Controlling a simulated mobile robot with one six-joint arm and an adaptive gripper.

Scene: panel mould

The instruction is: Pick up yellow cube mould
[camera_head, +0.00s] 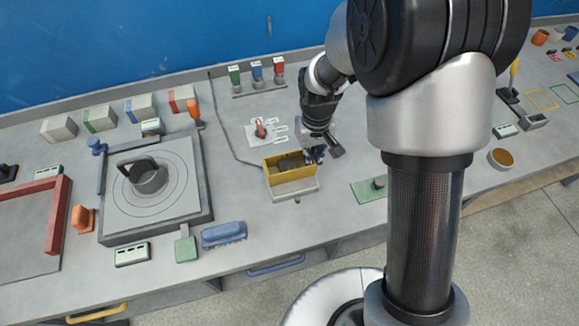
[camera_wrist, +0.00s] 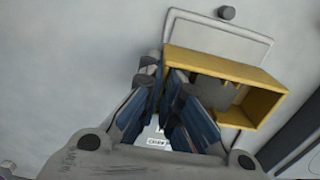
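The yellow cube mould (camera_head: 291,175) is an open-topped box with dark grey inside, on a grey plate (camera_head: 295,195) near the middle of the bench. In the wrist view the yellow mould (camera_wrist: 262,107) lies right of my fingers. My gripper (camera_head: 314,155) is at the mould's right end in the head view. In the wrist view my gripper's blue-padded fingers (camera_wrist: 162,76) stand at the mould's left end wall, one apparently on each side. A small gap shows between the fingers. I cannot tell whether they touch the wall, which they partly hide.
A grey square platform with a round handled piece (camera_head: 148,178) stands at left. A blue brush-like block (camera_head: 223,234) is near the front edge. A small plate with a red part (camera_head: 261,130) lies behind the mould. A green plate (camera_head: 370,189) is at right.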

